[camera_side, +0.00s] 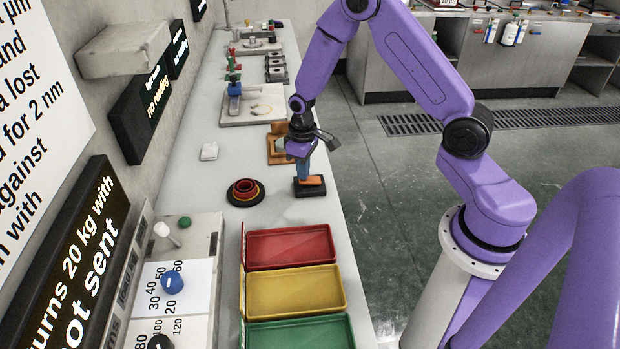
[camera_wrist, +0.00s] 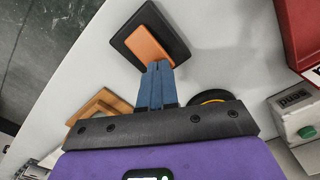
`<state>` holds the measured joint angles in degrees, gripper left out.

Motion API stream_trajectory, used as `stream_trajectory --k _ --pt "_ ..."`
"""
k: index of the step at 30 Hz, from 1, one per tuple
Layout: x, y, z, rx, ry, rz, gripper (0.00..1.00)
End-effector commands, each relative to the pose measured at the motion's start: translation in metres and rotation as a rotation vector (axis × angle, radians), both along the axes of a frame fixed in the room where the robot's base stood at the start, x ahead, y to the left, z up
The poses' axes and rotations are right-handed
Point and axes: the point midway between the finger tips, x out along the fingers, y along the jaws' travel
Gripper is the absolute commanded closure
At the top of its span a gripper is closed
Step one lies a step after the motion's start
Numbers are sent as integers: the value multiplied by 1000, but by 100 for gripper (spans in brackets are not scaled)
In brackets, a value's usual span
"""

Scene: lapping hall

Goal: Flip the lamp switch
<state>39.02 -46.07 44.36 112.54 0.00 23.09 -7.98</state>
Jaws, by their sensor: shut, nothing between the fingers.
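A black block with a flat orange rocker on top, which looks like the lamp switch (camera_side: 318,191), lies on the pale bench near its right edge. It also shows in the wrist view (camera_wrist: 172,31), seen from above, with the orange rocker facing up. My gripper (camera_side: 303,178) is over it, pointing down, with its blue fingers shut together and empty. In the wrist view the fingertips (camera_wrist: 158,66) are at the near edge of the orange rocker. I cannot tell whether they touch it. No lamp can be made out for certain.
Stacked red, yellow and black rings (camera_side: 245,190) lie left of the switch. Red (camera_side: 290,264), yellow and green trays stand nearer the camera. A tan wooden block (camera_side: 278,148) is just behind my gripper. A panel with knobs (camera_side: 172,282) stands by the wall. Bench between is clear.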

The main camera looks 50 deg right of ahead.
Motion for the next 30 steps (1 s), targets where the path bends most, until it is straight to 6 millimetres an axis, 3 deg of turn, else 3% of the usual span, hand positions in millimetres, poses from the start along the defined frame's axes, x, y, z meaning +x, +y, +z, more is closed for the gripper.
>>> stream_trajectory --k 20,30 --pt "0 0 -8 0 0 -1 100" --pt "0 0 12 0 -1 -1 100"
